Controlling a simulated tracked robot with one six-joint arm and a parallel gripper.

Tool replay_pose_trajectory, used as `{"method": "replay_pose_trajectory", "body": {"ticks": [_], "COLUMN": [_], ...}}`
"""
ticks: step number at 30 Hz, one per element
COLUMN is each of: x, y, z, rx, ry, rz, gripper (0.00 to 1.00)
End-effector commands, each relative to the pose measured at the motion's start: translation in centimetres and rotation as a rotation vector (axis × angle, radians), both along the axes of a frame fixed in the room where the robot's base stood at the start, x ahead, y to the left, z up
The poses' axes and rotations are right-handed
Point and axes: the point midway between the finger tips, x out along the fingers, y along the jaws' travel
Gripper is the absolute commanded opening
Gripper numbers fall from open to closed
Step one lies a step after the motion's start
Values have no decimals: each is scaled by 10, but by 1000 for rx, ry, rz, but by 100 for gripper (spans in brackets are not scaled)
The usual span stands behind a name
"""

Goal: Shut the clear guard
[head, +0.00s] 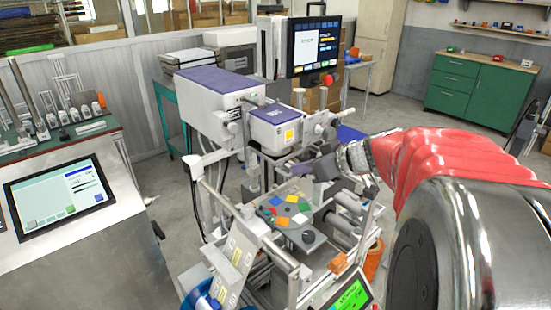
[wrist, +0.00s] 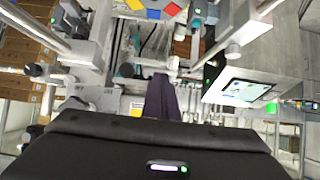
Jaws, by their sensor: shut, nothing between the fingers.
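The machine (head: 270,130) is white and grey with purple tops. A round plate (head: 290,211) with coloured pieces sits at its middle; part of this plate also shows at the top of the wrist view (wrist: 152,13). I cannot make out the clear guard with certainty in either view. My gripper (head: 290,169) is shut and empty, above and behind the round plate, in front of the machine's yellow-labelled box.
A monitor (head: 318,48) with a red button stands behind the machine. A console with a screen (head: 62,197) is at the left. A small green display (head: 350,296) and rollers are low at the front. A green cabinet (head: 480,90) is at the back right, with open floor before it.

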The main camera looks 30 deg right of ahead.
Motion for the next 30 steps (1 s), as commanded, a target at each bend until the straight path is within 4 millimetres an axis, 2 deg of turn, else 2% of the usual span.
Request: {"method": "replay_pose_trajectory", "body": {"ticks": [8,21,30], "x": [-4,-64,-83], "y": [0,-18,-23], "z": [38,79,92], "rx": [-4,-2,-1], "ry": [-8,-8,-7], "rz": [4,1,3], "gripper": [0,0,0]}}
